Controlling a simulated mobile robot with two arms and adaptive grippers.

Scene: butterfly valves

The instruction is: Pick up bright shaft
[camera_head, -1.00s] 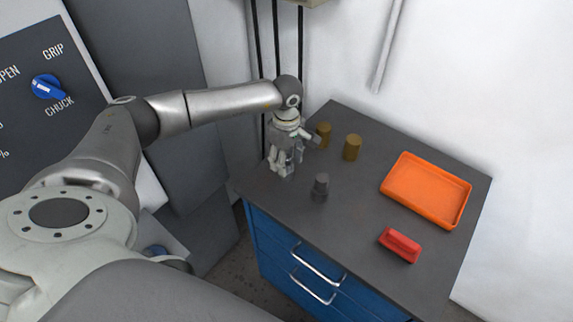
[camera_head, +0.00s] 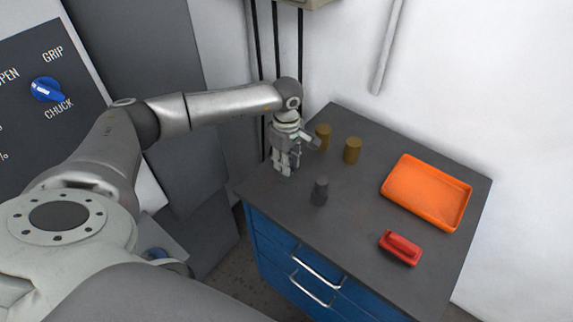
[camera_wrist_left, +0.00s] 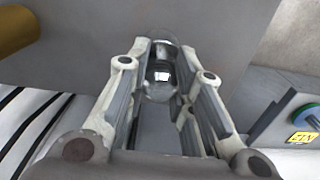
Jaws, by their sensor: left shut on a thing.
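My left gripper (camera_head: 284,170) points down over the near left corner of the dark bench top (camera_head: 355,225). In the left wrist view, a shiny, mirror-like shaft (camera_wrist_left: 160,78) with a rounded, stepped shape sits between its two fingers, and the gripper is shut on it. The fingers hide part of the shaft. In the head view the shaft is hard to make out among the fingers. Whether it touches the bench cannot be told. My right gripper is not in view.
A dark grey stepped cylinder (camera_head: 320,191) stands right of the gripper. Two brass cylinders (camera_head: 323,136) (camera_head: 352,150) stand behind it. An orange tray (camera_head: 467,203) lies at the right, with a red block (camera_head: 400,247) in front. The bench centre is clear.

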